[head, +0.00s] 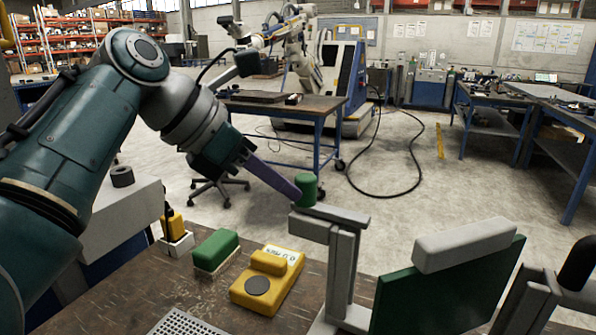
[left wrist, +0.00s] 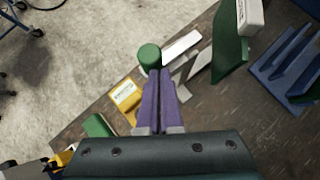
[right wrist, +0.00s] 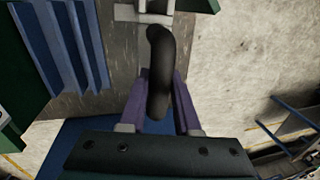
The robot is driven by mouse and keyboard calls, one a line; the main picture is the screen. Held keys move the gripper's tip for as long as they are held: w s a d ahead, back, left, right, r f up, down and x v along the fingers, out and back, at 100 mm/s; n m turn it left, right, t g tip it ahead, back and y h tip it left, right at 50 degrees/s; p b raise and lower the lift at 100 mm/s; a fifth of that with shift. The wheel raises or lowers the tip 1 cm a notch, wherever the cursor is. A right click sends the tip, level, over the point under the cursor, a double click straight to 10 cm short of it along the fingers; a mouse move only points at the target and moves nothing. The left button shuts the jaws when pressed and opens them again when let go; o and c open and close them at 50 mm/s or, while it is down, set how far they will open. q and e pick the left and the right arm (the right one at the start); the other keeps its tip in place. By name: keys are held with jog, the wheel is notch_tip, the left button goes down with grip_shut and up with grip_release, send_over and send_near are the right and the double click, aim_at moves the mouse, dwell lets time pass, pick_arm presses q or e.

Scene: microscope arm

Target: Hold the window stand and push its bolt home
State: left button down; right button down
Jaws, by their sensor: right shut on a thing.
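A green knob (head: 306,189), seemingly the bolt's, stands at the bar's left end; the left wrist view also shows the knob (left wrist: 149,57). My left gripper (head: 298,194) has its purple fingers together and empty, with the tips (left wrist: 157,72) right at the knob; I cannot tell if they touch. A curved black handle (right wrist: 160,75) sits between the fingers of my right gripper (right wrist: 163,85), which is shut on it. The handle (head: 578,264) shows at the right in the head view.
A green panel with a pale block (head: 465,244) stands right of the posts. A yellow device (head: 266,283), a green brush (head: 215,250) and a yellow-and-white item (head: 175,235) lie on the bench. A blue rack (left wrist: 290,65) stands farther right. Open floor lies beyond.

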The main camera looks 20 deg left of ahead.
pick_arm(q)
jog(key=s+a+f+v, duration=0.1)
jog(key=f+v, duration=0.1)
jog(key=v, duration=1)
jog(key=shift+s+a+r, duration=0.2)
jog(key=shift+s+r, duration=0.1)
jog(key=shift+s, duration=0.3)
pick_arm(e)
jog(key=c, duration=0.5)
grip_release()
jog(key=shift+c, duration=0.2)
